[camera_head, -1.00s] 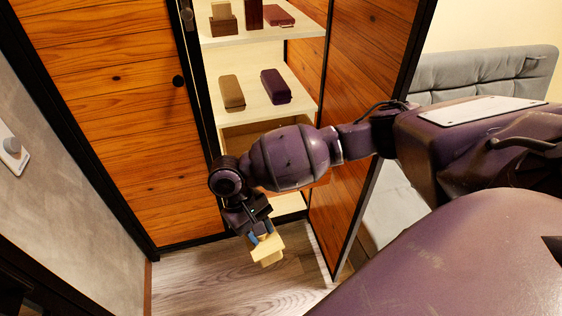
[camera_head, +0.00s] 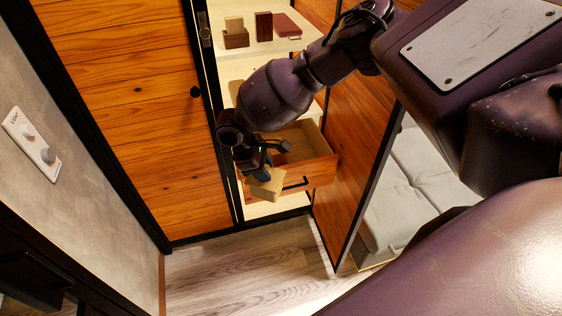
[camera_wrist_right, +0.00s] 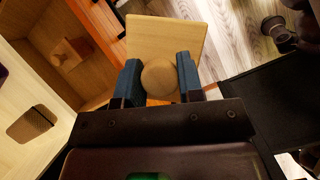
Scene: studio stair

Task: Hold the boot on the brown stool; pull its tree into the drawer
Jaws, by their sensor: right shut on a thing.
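My right gripper (camera_head: 262,167) is shut on the round knob of a pale wooden tree (camera_head: 266,184). In the right wrist view the knob sits between the blue finger pads (camera_wrist_right: 158,78), and the tree's flat body (camera_wrist_right: 170,38) extends beyond them. The gripper and tree are in front of the open drawer (camera_head: 322,172), near its left front corner. In the right wrist view the drawer's inside (camera_wrist_right: 48,42) lies left of the tree and holds a brown wooden piece (camera_wrist_right: 72,50). I cannot make out the boot, the brown stool or my left gripper.
The shelf (camera_head: 236,66) above the drawer carries several small boxes, with a dark red case (camera_head: 287,25) among them. The open wooden door (camera_head: 355,130) stands right of the drawer. A grey sofa (camera_head: 420,170) is beyond it. The wooden floor (camera_head: 235,275) below is clear.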

